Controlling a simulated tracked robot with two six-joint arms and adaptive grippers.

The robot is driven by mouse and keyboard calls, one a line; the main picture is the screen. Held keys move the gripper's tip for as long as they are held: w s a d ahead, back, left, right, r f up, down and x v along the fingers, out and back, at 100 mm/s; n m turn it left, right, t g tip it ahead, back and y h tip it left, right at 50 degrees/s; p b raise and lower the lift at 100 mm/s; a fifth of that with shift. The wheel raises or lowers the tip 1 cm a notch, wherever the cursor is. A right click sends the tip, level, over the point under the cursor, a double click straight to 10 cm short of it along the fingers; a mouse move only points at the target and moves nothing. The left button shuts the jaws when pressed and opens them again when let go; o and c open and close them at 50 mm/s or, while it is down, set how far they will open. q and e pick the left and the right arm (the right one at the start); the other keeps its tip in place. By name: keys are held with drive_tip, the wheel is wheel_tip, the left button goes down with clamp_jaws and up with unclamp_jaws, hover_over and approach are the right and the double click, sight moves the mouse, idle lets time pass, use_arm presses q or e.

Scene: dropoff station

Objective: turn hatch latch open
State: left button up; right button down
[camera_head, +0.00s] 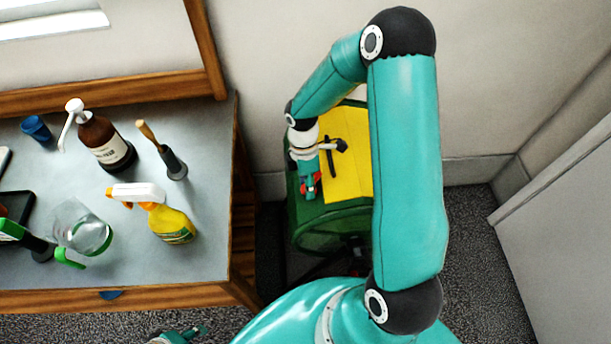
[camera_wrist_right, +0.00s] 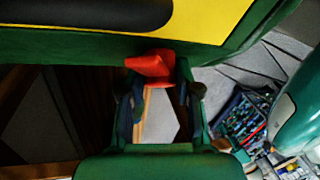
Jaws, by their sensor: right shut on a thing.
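The hatch is a yellow panel (camera_head: 350,150) with a black bar handle (camera_head: 331,163), on a green rounded housing (camera_head: 338,222) beside the desk. The wrist view shows the yellow panel (camera_wrist_right: 205,20) and the black handle (camera_wrist_right: 90,10) at the top. A red latch (camera_wrist_right: 150,67) sticks out from the housing's green edge. My right gripper (camera_head: 309,190) reaches down at the panel's left side. In the wrist view its fingers (camera_wrist_right: 160,92) are closed on the red latch. A small teal part at the bottom edge (camera_head: 180,336) looks like my left gripper, mostly cut off.
A grey desk (camera_head: 130,262) with a wooden edge stands left of the housing. It holds a brown pump bottle (camera_head: 103,142), a yellow spray bottle (camera_head: 170,224), a clear container (camera_head: 82,232), a blue cup (camera_head: 36,128) and a brush (camera_head: 172,160). A wall stands behind.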

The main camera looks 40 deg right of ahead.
drive_tip(key=shift+w+d+r+n+g+y+p, duration=0.1)
drive_tip(key=shift+w+d+n+g+y+p, duration=0.15)
drive_tip(key=shift+n+g+p, duration=0.35)
drive_tip(key=shift+a+n+g, duration=0.1)
drive_tip(key=shift+n+g, duration=0.2)
drive_tip(key=shift+n, duration=0.2)
drive_tip(key=shift+f+n+g+y+b, duration=0.3)
drive_tip(key=shift+n+g+b, duration=0.15)
drive_tip(key=shift+n+g, duration=0.15)
drive_tip(key=n+g+b, duration=0.3)
drive_tip(key=shift+w+f+n, duration=0.2)
drive_tip(key=shift+f+n, duration=0.05)
drive_tip(key=shift+n, duration=0.05)
use_arm(q)
drive_tip(key=shift+f+b, duration=1.25)
drive_tip(key=shift+f, duration=0.85)
use_arm(e)
drive_tip(key=shift+w+r+n+g+h, duration=0.15)
drive_tip(key=shift+n+g+h, duration=0.3)
drive_tip(key=shift+n+g, duration=0.8)
drive_tip(key=c, duration=0.8)
unclamp_jaws()
